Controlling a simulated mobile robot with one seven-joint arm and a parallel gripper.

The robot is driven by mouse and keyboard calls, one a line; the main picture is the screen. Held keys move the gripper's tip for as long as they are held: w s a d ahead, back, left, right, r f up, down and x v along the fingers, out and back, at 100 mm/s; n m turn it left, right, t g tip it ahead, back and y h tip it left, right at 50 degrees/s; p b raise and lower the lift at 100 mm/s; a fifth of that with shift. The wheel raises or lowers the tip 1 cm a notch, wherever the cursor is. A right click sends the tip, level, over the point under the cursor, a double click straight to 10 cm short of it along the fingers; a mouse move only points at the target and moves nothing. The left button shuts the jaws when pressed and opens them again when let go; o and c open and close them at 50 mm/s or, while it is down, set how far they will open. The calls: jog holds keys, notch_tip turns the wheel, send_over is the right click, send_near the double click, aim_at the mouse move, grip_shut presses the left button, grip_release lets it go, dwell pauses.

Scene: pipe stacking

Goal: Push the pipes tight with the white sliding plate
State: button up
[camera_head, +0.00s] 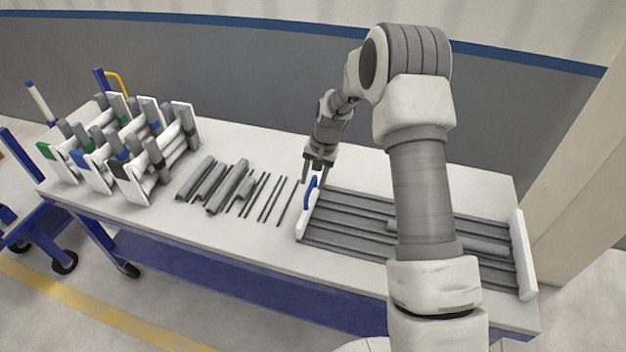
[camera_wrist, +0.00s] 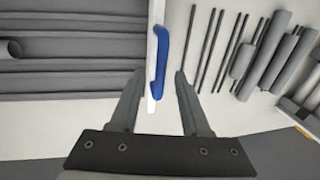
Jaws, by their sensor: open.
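The white sliding plate (camera_head: 304,222) stands at the left end of the grey grooved tray (camera_head: 345,241). It carries a blue handle (camera_head: 311,190). In the wrist view the blue handle (camera_wrist: 161,62) and the white plate (camera_wrist: 152,40) lie ahead, between the lines of my two fingers. My gripper (camera_head: 317,173) is open and empty, just behind the handle in the head view; it also shows in the wrist view (camera_wrist: 160,75). Whether a finger touches the handle, I cannot tell. A grey pipe (camera_head: 466,240) lies in the tray, partly hidden by my arm.
A white end plate (camera_head: 522,254) closes the tray's right end. Loose grey pipes (camera_head: 230,187) and thin rods (camera_head: 270,198) lie left of the sliding plate. White racks with pipes (camera_head: 125,150) stand at the table's left end. A narrow strip of the white table (camera_head: 250,235) is clear in front.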

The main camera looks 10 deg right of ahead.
jog(key=shift+f, duration=0.15)
grip_shut()
dwell(0.4)
jog(key=s+d+b, duration=0.1)
jog(key=s+d, duration=0.5)
jog(key=d, duration=0.6)
jog(key=s+d, duration=0.6)
jog(key=d, duration=0.7)
jog(key=shift+b, duration=0.35)
grip_release()
